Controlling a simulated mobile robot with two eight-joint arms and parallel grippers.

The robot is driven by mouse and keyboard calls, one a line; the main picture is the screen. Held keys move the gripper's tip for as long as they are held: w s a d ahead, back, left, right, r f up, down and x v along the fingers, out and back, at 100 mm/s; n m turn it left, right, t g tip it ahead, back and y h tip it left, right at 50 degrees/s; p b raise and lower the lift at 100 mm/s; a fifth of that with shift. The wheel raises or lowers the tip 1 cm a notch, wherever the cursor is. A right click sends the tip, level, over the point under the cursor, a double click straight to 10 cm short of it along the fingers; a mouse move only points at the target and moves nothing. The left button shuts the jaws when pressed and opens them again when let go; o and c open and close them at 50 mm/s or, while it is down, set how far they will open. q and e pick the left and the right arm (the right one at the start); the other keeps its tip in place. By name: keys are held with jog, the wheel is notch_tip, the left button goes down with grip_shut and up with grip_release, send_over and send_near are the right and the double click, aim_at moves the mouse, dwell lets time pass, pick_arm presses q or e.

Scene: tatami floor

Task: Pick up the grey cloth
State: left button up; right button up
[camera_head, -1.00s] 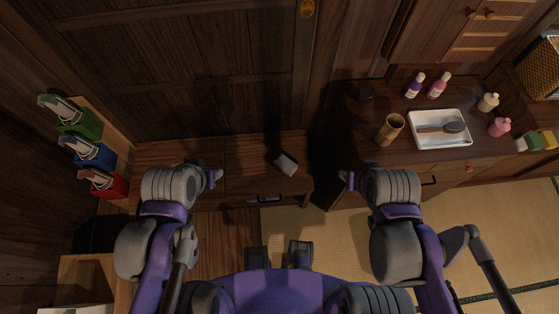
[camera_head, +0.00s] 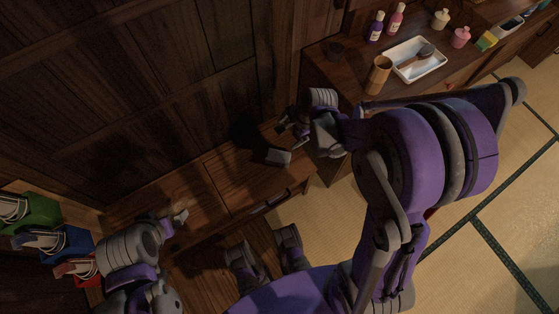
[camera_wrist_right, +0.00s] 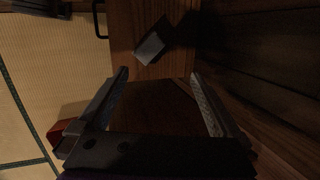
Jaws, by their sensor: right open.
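The grey cloth (camera_head: 279,156) is a small folded grey piece lying on the low wooden cabinet. My right gripper (camera_head: 288,135) is just above and to the right of it in the head view. In the right wrist view the cloth (camera_wrist_right: 150,47) lies beyond the fingertips, a little left of the middle between them. The right gripper (camera_wrist_right: 160,76) is open, with nothing between its fingers. My left gripper (camera_head: 179,217) is over the left part of the low cabinet, away from the cloth; its finger opening is not clear.
A taller cabinet at the right bears a brown cup (camera_head: 379,75), a white tray (camera_head: 404,52) with a brush, and several bottles. Green, blue and red holders (camera_head: 68,243) stand at the left. Dark wooden panels rise behind the low cabinet (camera_head: 240,180). Tatami lies at the right.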

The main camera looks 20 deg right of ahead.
aim_at(280, 156)
jog(key=w+d+f+m+b, duration=0.1)
jog(key=f+m, duration=0.1)
jog(key=f, duration=0.4)
jog(key=w+f+m+b, duration=0.1)
jog(key=f+m, duration=0.2)
jog(key=f, duration=0.2)
jog(key=w+d+f+m+y+b, duration=0.1)
jog(key=f+m+b, duration=0.1)
jog(key=f, duration=0.4)
jog(key=shift+d+f+m, duration=0.35)
jog(key=shift+m, duration=0.05)
jog(key=shift+m+g, duration=0.3)
jog(key=b+x, duration=0.1)
jog(key=x, duration=0.5)
jog(key=shift+s, duration=0.1)
pick_arm(q)
notch_tip(280, 156, down, 8)
jog(key=b, duration=0.1)
jog(key=shift+w+a, duration=0.15)
jog(key=shift+a, duration=0.15)
pick_arm(e)
jog(key=shift+x, duration=2.8)
pick_arm(q)
jog(key=shift+f+b, duration=0.5)
jog(key=shift+f, duration=0.15)
pick_arm(e)
jog(key=shift+s+a+f, duration=0.1)
jog(key=shift+a+f, duration=0.05)
jog(key=shift+f, duration=0.05)
